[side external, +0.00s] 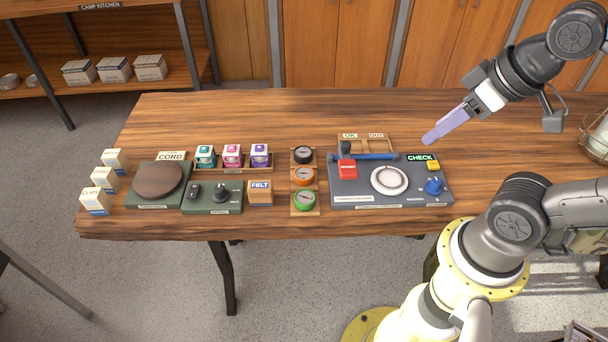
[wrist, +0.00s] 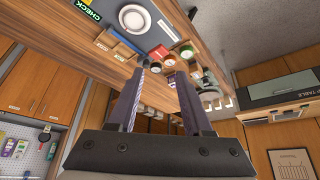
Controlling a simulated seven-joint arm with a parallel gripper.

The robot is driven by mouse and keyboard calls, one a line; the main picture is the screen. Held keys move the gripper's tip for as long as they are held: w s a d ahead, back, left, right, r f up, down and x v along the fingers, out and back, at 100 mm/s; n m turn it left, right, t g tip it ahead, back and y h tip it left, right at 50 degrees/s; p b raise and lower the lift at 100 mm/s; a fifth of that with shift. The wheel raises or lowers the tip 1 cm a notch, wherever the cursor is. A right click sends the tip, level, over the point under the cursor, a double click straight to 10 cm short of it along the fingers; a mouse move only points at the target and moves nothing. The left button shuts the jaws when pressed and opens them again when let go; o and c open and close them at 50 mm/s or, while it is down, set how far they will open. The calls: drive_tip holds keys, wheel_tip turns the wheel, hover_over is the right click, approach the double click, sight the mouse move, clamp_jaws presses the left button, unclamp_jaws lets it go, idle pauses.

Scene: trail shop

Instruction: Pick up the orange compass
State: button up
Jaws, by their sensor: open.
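The orange compass (side external: 303,176) sits in the middle of a wooden rack (side external: 305,212) on the table, in the side external view. A black compass (side external: 303,155) is behind it and a green compass (side external: 305,200) is in front of it. My gripper (side external: 430,138) is raised at the right, well apart from the compasses, above the right part of the table. In the wrist view my gripper (wrist: 157,75) shows two purple fingers spread with nothing between them.
A grey test station (side external: 345,200) with a white ring dish (side external: 389,180), a red block (side external: 347,169) and a blue knob (side external: 434,187) stands right of the rack. A felt box (side external: 260,193) and a green winder unit (side external: 212,205) stand left.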

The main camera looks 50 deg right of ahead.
drive_tip(key=shift+o, duration=0.2)
drive_tip(key=o, duration=0.7)
